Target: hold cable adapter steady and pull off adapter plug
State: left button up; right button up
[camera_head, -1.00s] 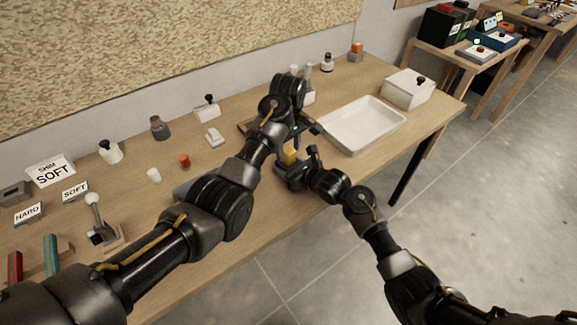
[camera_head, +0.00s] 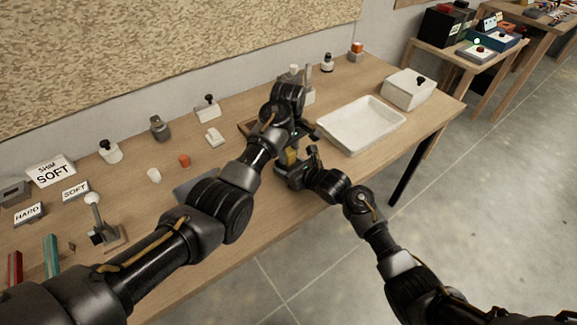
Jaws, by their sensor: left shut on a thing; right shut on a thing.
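A small yellow piece (camera_head: 291,157), which looks like part of the cable adapter, shows between my two grippers near the front edge of the table. My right gripper (camera_head: 293,165) is low at the table front and shut on the yellow piece. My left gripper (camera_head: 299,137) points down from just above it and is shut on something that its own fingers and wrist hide. I cannot make out the adapter plug or any seam between plug and adapter. The two grippers are very close together.
A white tray (camera_head: 326,143) lies to the right of the grippers, with a white box with a black knob (camera_head: 408,90) beyond it. An orange cap (camera_head: 184,161) and a white cap (camera_head: 154,175) stand to the left. Small fixtures line the wall.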

aim_at(288, 150)
pick_arm(q)
jog(key=shift+r, duration=0.2)
dwell(0.3)
jog(key=shift+r, duration=1.35)
jog(key=shift+r, duration=0.1)
jog(key=shift+r, duration=1.9)
pick_arm(e)
jog(key=o, duration=1.2)
jog(key=v, duration=1.2)
jog(key=shift+r, duration=0.1)
